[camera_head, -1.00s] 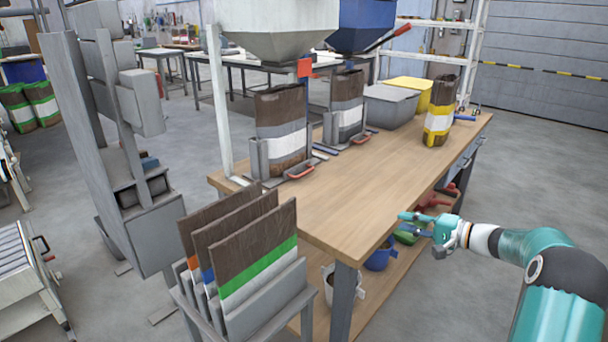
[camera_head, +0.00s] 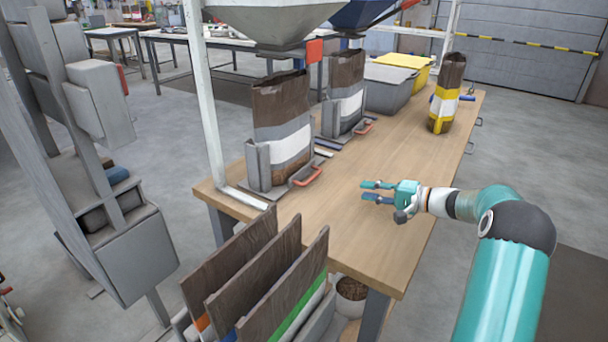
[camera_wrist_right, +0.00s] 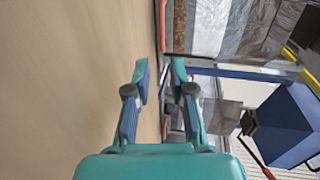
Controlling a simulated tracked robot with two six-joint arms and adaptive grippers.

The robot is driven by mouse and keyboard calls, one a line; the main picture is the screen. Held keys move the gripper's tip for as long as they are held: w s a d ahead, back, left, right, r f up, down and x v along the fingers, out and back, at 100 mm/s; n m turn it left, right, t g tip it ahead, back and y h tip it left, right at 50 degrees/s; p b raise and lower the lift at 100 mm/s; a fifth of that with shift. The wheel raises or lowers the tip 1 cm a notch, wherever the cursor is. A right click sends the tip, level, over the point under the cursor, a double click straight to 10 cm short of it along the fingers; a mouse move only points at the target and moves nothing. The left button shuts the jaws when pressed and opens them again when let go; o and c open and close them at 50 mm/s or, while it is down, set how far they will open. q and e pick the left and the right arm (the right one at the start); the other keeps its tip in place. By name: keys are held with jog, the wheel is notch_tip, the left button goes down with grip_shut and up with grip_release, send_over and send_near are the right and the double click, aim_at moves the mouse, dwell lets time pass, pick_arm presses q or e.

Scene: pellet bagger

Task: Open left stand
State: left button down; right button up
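The left stand (camera_head: 258,165) is a grey metal holder on the wooden table. It holds an upright brown, grey and white bag (camera_head: 283,100) under the grey hopper. A red handle (camera_head: 306,177) sticks out at its front right. My right gripper (camera_head: 377,191) is open and empty over the table, to the right of the handle and apart from it. In the right wrist view, the open fingers (camera_wrist_right: 160,75) point along the tabletop, with a bag (camera_wrist_right: 212,25) ahead and a red bar at the top. My left gripper is not in view.
A second stand (camera_head: 330,119) with a bag and red handle (camera_head: 364,128) is behind the first. A yellow-banded bag (camera_head: 446,95) stands at the far right. Empty bags (camera_head: 268,270) fill a rack in front. The near right tabletop (camera_head: 375,240) is clear.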

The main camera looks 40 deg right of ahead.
aim_at(316, 189)
jog(key=shift+w, duration=0.45)
jog(key=shift+w+a, duration=0.1)
jog(key=shift+w, duration=0.25)
jog(key=p+x, duration=0.1)
jog(key=x, duration=1.4)
jog(key=shift+w+a+f, duration=0.1)
jog(key=shift+w+f, duration=0.05)
jog(key=shift+w, duration=0.25)
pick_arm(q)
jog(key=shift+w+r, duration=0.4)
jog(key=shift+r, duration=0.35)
pick_arm(e)
grip_shut()
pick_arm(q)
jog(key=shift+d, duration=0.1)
